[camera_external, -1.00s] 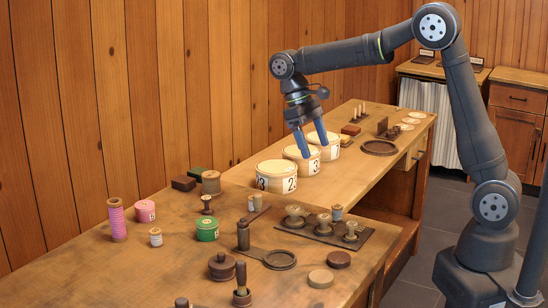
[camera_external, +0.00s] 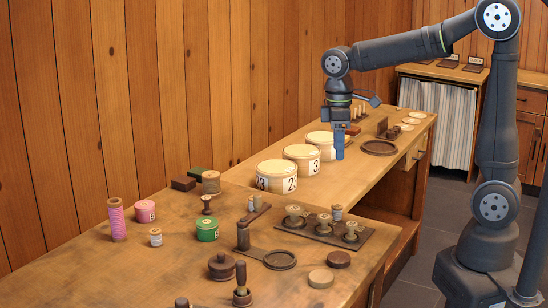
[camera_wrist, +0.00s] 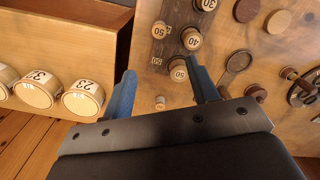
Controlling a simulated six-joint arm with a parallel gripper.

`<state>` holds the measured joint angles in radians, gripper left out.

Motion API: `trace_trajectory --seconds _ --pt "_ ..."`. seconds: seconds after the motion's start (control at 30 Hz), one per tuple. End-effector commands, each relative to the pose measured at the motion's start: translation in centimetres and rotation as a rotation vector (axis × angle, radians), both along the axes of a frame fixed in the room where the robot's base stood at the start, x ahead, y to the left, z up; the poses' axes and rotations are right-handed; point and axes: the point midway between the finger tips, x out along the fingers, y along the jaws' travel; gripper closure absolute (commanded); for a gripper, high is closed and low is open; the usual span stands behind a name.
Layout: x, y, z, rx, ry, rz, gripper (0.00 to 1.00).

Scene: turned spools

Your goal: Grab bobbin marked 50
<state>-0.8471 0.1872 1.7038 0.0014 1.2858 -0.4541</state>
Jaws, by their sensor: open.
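In the wrist view a bobbin whose mark looks like 50 (camera_wrist: 160,30) stands on a dark board (camera_wrist: 171,14). A smaller bobbin (camera_wrist: 179,70), also with a mark that seems to read 50, stands near the board's end, in line with the gap between my fingers. A bobbin marked 40 (camera_wrist: 192,39) and one marked 30 (camera_wrist: 206,4) are close by. The dark board also shows in the external view (camera_external: 312,235), where the marks are too small to read. My gripper (camera_external: 340,156) is open and empty, pointing down beside the farthest drum, well away from the board.
Three pale drums (camera_external: 276,177) stand in a row near my gripper; they also show at the left of the wrist view (camera_wrist: 83,98).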

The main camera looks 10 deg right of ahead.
Motion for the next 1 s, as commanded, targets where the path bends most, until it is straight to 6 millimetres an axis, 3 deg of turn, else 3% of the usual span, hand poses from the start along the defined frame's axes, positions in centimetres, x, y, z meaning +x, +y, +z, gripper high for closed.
trace_trajectory --seconds 0.23,0.7,1.0 --pt "-0.6 -0.5 -1.7 0.025 -0.023 0.053 0.46" --pt "-0.5 -0.5 -11.1 0.024 -0.021 0.05 0.46" --pt "-0.5 -0.5 -13.4 0.024 -0.021 0.05 0.46"
